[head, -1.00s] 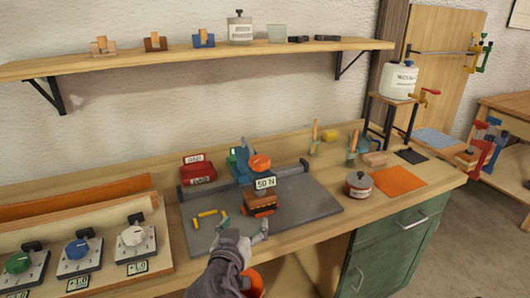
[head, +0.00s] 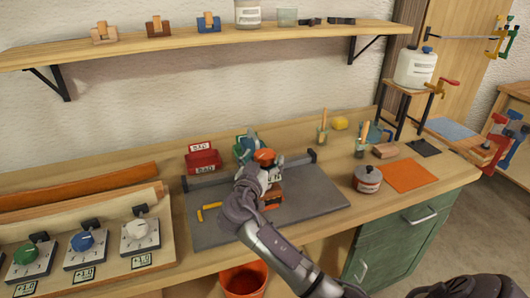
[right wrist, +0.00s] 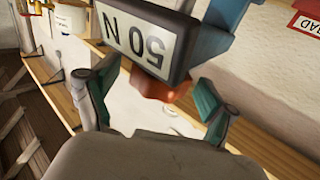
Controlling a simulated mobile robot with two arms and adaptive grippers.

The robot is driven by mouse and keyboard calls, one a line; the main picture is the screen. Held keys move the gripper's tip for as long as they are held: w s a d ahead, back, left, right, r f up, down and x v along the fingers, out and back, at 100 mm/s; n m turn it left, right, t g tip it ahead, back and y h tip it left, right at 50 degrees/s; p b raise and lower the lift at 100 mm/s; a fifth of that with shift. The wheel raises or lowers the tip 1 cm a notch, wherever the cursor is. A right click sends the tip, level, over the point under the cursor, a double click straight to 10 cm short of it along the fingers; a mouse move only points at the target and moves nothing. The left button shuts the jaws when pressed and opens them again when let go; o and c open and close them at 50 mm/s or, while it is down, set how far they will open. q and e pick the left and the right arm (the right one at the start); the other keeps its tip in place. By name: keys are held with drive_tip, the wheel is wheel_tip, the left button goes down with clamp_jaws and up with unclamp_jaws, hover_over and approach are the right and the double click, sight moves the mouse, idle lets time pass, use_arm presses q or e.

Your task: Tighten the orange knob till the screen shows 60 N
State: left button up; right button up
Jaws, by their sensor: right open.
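The orange knob (head: 264,156) sits on top of the teal clamp (head: 246,146), which stands over a stack of bent laths (head: 272,196) on the grey board (head: 310,205). In the right wrist view, the screen (right wrist: 150,42) is upside down and reads 50 N. The orange knob (right wrist: 157,86) shows partly behind it, between the fingers. My right gripper (head: 262,174) is open at the front of the clamp, just below the knob, and covers most of the screen in the head view. Whether a finger touches the knob cannot be told. My left gripper is out of view.
Yellow pieces (head: 208,210) lie on the grey board. A red box marked BAD (head: 203,160) stands behind. A lidded tin (head: 367,179) and an orange sheet (head: 411,176) lie to the right. Dials (head: 83,242) line the left, and an orange bucket (head: 243,280) stands below the bench.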

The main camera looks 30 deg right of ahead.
drive_tip(key=shift+w+d, duration=0.25)
drive_tip(key=shift+d, duration=0.1)
drive_tip(key=shift+w+d, duration=0.2)
drive_tip(key=shift+a, duration=0.1)
drive_tip(key=shift+c, duration=1.2)
drive_tip(key=c, duration=0.9)
drive_tip(key=m+g+h+b, duration=0.1)
drive_tip(key=b, duration=0.2)
drive_tip(key=m+g+b, duration=0.1)
drive_tip(key=b, duration=0.1)
drive_tip(key=shift+f+g+h+b, duration=0.3)
drive_tip(key=shift+f+h+b, duration=0.05)
drive_tip(key=shift+h+b, duration=0.05)
drive_tip(key=shift+c, duration=0.2)
drive_tip(key=shift+r+g+b, duration=0.2)
drive_tip(key=shift+g+b, duration=0.1)
drive_tip(key=shift+b, duration=0.05)
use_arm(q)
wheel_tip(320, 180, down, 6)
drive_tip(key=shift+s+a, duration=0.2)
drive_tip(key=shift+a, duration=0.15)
use_arm(e)
drive_tip(key=shift+r+m, duration=0.1)
drive_tip(key=shift+m, duration=0.2)
